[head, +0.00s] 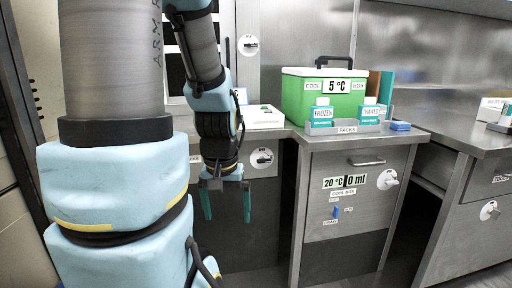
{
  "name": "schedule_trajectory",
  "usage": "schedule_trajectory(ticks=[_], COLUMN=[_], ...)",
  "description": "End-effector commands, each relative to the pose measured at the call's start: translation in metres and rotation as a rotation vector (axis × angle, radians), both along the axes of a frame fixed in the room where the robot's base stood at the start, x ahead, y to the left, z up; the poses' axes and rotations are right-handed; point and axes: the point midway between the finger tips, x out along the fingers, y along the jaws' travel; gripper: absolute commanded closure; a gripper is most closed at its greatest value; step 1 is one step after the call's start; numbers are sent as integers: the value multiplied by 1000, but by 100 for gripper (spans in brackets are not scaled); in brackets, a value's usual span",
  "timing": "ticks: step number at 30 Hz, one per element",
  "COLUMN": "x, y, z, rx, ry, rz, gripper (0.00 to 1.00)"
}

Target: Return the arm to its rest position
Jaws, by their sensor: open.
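My gripper (222,200) hangs at the end of my arm, left of the picture's middle, with its two teal fingers pointing down. The fingers are apart with nothing between them. It is in front of the grey cabinet below counter height and touches nothing that I can see. My arm comes down from the top of the picture, and its large blue and grey links cover much of the left side.
A green cool box (302,100) with a white lid stands on the counter right of my arm. Before it, a grey rack (346,128) holds packs marked FROZEN (323,113) and THAWED (369,112). A white box (264,117) sits nearer my arm. The metal counter (470,135) continues at right.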

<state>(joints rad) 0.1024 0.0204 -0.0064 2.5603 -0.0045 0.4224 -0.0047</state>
Motion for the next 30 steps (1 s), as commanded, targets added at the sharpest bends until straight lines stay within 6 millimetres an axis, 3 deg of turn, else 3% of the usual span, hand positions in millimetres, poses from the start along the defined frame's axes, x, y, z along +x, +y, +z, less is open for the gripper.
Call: schedule_trajectory(ticks=[1, 15, 21, 30], x=[0, 0, 0, 0], y=[0, 0, 0, 0], z=[33, 171, 196, 197], rx=[0, 0, 0, 0], ry=[0, 0, 0, -1], rz=[0, 0, 0, 1], gripper=[0, 0, 0, 0])
